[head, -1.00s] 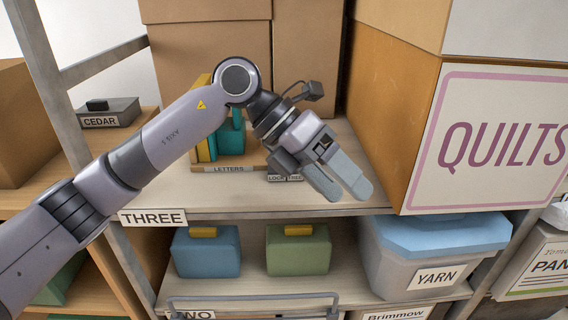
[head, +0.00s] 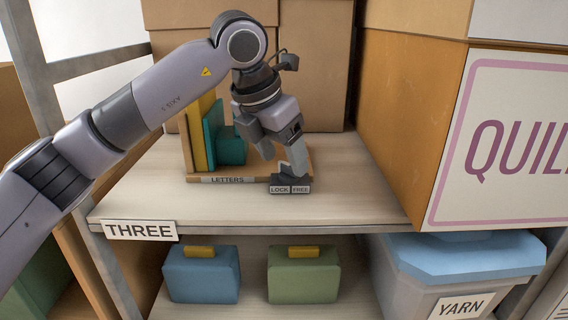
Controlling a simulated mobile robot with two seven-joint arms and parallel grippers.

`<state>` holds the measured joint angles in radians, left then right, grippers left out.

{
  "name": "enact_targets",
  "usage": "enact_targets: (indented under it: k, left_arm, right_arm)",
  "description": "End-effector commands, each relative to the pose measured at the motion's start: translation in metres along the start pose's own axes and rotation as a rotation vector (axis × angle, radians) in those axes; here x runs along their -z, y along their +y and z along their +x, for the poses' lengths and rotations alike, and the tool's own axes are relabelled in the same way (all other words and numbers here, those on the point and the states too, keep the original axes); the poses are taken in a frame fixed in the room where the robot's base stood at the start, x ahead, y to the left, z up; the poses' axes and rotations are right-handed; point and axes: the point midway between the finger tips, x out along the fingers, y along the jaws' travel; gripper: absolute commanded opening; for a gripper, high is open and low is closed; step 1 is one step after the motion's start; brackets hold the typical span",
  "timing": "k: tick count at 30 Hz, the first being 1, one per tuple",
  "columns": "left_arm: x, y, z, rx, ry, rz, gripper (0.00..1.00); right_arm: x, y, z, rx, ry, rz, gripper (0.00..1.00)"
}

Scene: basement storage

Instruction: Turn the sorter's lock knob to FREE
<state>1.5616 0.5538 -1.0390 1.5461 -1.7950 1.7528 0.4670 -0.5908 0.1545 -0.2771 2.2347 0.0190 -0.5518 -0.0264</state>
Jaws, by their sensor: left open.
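The letter sorter (head: 180,160) stands on the shelf marked THREE, with a LETTERS label on its front edge and upright yellow and teal pieces in it. At its right front corner is a small dark block with LOCK and FREE plates (head: 290,189). My left gripper (head: 292,165) is open and points down at this block, with its fingertips close above or at it. The fingers and the block overlap in view, so I cannot tell if they touch. The lock knob is not clearly visible behind the fingers. My right gripper is out of view.
A large QUILTS box (head: 500,150) stands to the right and brown cardboard boxes (head: 315,70) stand behind. The shelf front (head: 330,210) is bare. Below are a blue case (head: 202,275), a green case (head: 304,276) and a blue-lidded YARN bin (head: 470,255).

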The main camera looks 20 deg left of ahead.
Motion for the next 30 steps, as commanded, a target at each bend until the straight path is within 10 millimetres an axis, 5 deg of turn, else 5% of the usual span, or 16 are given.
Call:
enact_targets:
  k: [11,16,17,30]
  left_arm:
    - [-0.0001,-0.0003,0.0161,0.001,0.000,0.000,0.68]
    - [0.0000,-0.0003,0.0159,0.001,0.000,0.000,0.16]
    - [0.0000,-0.0004,0.0159,0.001,0.000,0.000,0.12]
    - [-0.0005,0.0015,0.0139,0.034,0.001,0.076,0.12]
  right_arm:
    - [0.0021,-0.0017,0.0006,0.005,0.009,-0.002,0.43]
    - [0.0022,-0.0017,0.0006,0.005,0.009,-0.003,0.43]
    - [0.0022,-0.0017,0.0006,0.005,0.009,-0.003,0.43]
    - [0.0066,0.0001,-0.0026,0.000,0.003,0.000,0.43]
